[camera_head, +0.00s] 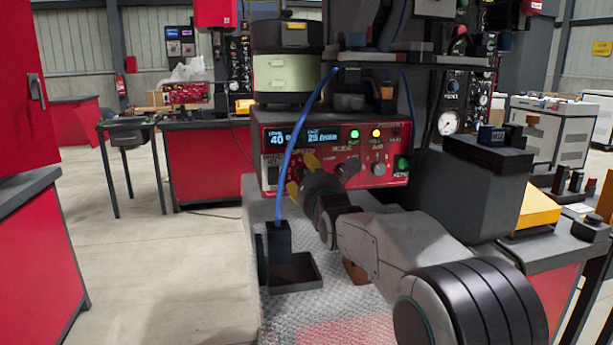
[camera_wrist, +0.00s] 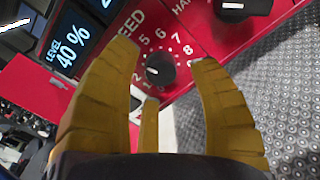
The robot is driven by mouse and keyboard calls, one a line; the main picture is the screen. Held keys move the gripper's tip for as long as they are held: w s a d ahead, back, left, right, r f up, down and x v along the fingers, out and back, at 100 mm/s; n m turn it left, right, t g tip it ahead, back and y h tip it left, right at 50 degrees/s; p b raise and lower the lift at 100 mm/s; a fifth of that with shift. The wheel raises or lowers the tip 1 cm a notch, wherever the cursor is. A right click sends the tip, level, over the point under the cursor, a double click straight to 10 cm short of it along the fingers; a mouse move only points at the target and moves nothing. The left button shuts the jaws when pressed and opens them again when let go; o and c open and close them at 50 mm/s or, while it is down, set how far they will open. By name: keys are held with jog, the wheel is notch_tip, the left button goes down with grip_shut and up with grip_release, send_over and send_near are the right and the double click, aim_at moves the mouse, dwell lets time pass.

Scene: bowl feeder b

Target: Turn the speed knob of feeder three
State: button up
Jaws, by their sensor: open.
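The red feeder panel (camera_head: 330,138) stands ahead, with a lit display (camera_head: 310,134) reading level 40 and 25 /min. In the wrist view the display (camera_wrist: 74,38) shows LEVEL 40 %. The black speed knob (camera_wrist: 161,68) sits below a partly hidden "SPEED" label, in a ring of printed numbers; its white mark points left in the picture. My gripper (camera_wrist: 163,54) is open, its yellow fingers on both sides of the knob, with visible gaps. A third finger is below it. In the head view my gripper (camera_head: 300,178) is at the panel's left part and hides the knob.
Another black knob (camera_wrist: 240,8) lies up and right of the speed knob. A grey knob (camera_head: 378,169) and a green button (camera_head: 402,163) are further right on the panel. A blue cable (camera_head: 293,145) hangs in front of the panel. A dark tray (camera_head: 293,273) stands below.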

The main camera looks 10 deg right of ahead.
jog(key=shift+w, duration=0.85)
jog(key=shift+r, duration=0.1)
grip_shut()
